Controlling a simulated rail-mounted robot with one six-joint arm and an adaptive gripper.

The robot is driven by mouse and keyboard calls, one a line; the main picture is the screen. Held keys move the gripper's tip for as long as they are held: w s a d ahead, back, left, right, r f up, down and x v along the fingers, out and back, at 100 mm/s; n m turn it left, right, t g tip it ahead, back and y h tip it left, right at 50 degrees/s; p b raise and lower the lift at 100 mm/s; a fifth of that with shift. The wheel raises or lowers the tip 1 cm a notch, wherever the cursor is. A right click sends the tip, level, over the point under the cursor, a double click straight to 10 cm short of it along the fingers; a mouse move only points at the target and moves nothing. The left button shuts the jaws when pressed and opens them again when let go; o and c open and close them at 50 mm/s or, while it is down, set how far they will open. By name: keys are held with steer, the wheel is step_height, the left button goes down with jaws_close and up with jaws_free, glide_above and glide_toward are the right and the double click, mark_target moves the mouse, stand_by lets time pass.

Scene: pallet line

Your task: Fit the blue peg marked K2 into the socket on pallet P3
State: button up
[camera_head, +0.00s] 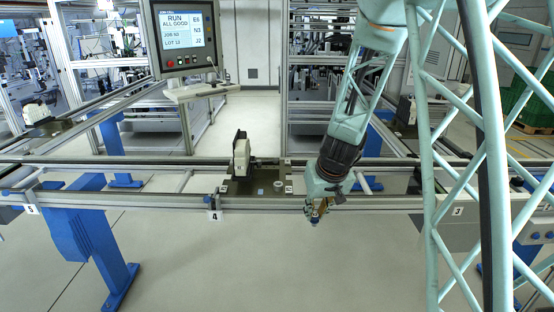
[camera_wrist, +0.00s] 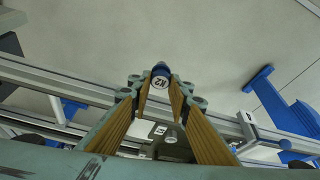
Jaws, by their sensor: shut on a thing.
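In the head view my gripper (camera_head: 317,212) hangs at the front rail, right of a dark pallet (camera_head: 240,187); the peg is too small to make out there. The pallet sits on the rails near the sign 4 and bears a cream and black fixture (camera_head: 241,155) and a small pale ring (camera_head: 278,186). Part of the pallet (camera_wrist: 155,128) shows between my fingers in the wrist view. I cannot read its marking as P3.
A conveyor's front rail (camera_head: 120,201) crosses the view, with signs 5, 4 and 3. Blue legs (camera_head: 95,235) stand below it. A screen (camera_head: 184,35) reading RUN ALL GOOD hangs at the back left. The floor in front is clear.

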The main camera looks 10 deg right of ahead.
steer(key=shift+w, duration=0.1)
steer(key=shift+w+a+r+p, duration=0.1)
steer(key=shift+w+r+p, duration=0.2)
steer(key=shift+w, duration=0.2)
steer(key=w+a+r+p, duration=0.2)
steer(key=w+p, duration=0.2)
steer(key=w, duration=0.5)
steer(key=w+a+r+p, duration=0.2)
steer(key=w+p, duration=0.3)
steer(key=w, duration=0.4)
steer(key=w+a+r+p, duration=0.2)
steer(key=w+p, duration=0.3)
steer(key=w, duration=0.4)
steer(key=shift+w+a+n, duration=0.15)
steer(key=shift+a+n, duration=0.15)
steer(key=shift+a, duration=0.1)
steer(key=shift+f, duration=0.15)
steer(key=shift+f+b, duration=0.6)
steer(key=shift+f, duration=1.95)
